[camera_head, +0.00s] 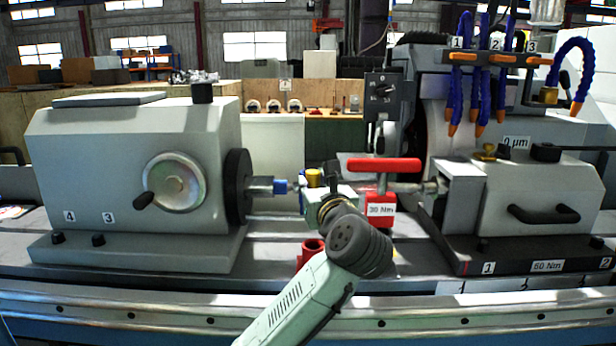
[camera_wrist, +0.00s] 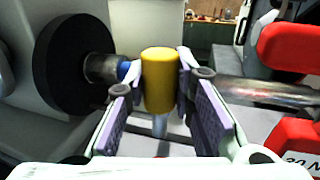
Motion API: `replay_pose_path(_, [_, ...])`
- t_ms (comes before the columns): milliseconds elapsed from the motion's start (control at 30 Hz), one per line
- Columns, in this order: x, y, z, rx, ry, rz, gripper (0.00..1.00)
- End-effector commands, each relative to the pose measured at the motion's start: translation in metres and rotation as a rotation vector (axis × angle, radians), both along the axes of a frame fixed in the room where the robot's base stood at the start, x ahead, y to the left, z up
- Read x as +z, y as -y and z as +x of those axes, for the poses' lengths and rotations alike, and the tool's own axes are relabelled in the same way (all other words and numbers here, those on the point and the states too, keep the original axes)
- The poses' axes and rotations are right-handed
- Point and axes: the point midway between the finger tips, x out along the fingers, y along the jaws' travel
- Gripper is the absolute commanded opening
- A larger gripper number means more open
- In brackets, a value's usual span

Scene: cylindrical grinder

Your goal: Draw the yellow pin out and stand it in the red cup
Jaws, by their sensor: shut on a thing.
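The yellow pin (camera_wrist: 160,80) has a thick yellow head and a thin grey shank below it. It stands upright between the two fingers of my gripper (camera_wrist: 161,88), which is shut on its head. In the head view the yellow head (camera_head: 313,178) shows just above my wrist, between the left headstock and the red T-handle. Whether the shank's lower end sits in a hole cannot be told. The red cup (camera_head: 304,259) stands on the machine bed, left of my wrist, its open top partly beside my arm. The cup does not show in the wrist view.
A red T-handle (camera_head: 384,166) with a "30 Nm" block stands close to the right of my gripper. The grey headstock (camera_head: 125,165) with its black disc and blue-tipped spindle is close on the left. A metal bar (camera_wrist: 265,92) runs at right.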

Motion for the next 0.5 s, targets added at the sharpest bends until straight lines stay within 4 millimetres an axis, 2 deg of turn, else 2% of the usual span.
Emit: replay_pose_path(500, [-0.0003,0.0006,-0.0033,-0.005,0.000,0.000,0.00])
